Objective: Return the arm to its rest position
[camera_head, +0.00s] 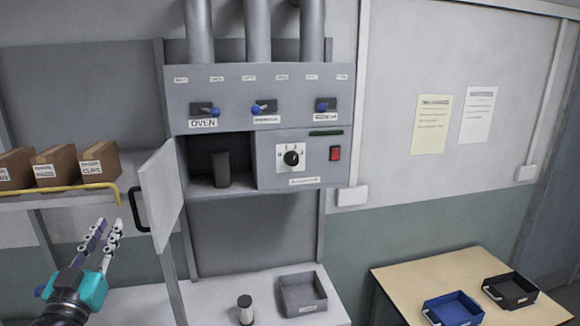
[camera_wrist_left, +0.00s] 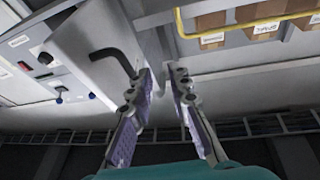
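My left gripper (camera_head: 109,227) is at the lower left of the head view, pointing up, below the shelf and left of the oven door. Its two fingers are apart with nothing between them. In the left wrist view my left gripper (camera_wrist_left: 160,72) also shows a gap between its fingers, with the oven door (camera_wrist_left: 95,45) and its dark handle (camera_wrist_left: 115,58) beyond the left finger. In the head view the oven door (camera_head: 162,195) stands open, and a dark cylinder (camera_head: 221,170) stands inside the oven. My right gripper is not in view.
The shelf with a yellow rail (camera_head: 75,188) holds brown boxes (camera_head: 56,166) above my left gripper. The lower counter has a dark cylinder with a light top (camera_head: 245,310) and a grey tray (camera_head: 302,293). A table at right bears a blue bin (camera_head: 453,308) and a black bin (camera_head: 511,290).

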